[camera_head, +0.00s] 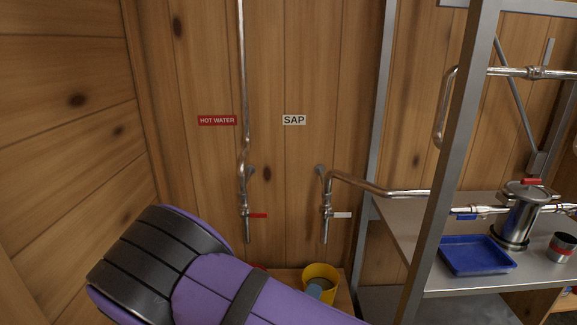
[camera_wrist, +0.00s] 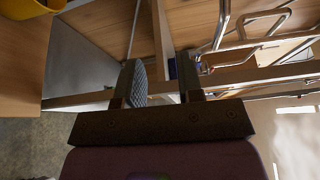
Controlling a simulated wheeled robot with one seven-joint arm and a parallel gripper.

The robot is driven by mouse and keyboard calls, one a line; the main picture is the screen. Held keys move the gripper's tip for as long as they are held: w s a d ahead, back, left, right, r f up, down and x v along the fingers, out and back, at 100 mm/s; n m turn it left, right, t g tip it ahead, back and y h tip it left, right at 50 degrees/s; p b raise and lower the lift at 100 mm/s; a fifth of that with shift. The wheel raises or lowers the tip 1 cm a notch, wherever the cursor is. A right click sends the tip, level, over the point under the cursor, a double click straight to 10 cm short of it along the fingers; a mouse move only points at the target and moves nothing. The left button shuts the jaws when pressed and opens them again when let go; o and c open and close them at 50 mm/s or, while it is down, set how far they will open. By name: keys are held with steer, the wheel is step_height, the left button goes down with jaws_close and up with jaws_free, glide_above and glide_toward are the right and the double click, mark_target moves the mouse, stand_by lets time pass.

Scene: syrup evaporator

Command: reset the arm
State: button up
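My arm, purple with a dark ribbed joint, crosses the lower left and middle of the head view. My gripper is outside the head view. In the wrist view my gripper (camera_wrist: 158,72) shows two dark fingers spread apart, with nothing held between them. A grey textured pad shows on the inner side of the left finger. Beyond the fingers are metal frame bars and wooden wall; I cannot tell their distance.
A yellow bucket (camera_head: 321,272) sits behind my arm. Hot water tap (camera_head: 246,212) and sap tap (camera_head: 326,212) hang on the wall.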

steer(key=s+d+r+m+g+h, duration=0.1)
steer(key=s+d+r+m+g, duration=0.1)
steer(key=d+r+m+g, duration=0.75)
steer(key=s+d+r+m+g+h, duration=0.1)
steer(key=s+d+r+m+g, duration=0.3)
steer(key=d+r+m, duration=0.95)
steer(key=s+d+r+m+t+y, duration=0.1)
steer(key=s+r+m+t+y, duration=0.1)
steer(key=s+r+m+y, duration=0.7)
steer(key=s+r+m, duration=0.7)
steer(key=r+m, duration=0.2)
steer(key=m, duration=0.7)
steer(key=shift+s+t, duration=0.35)
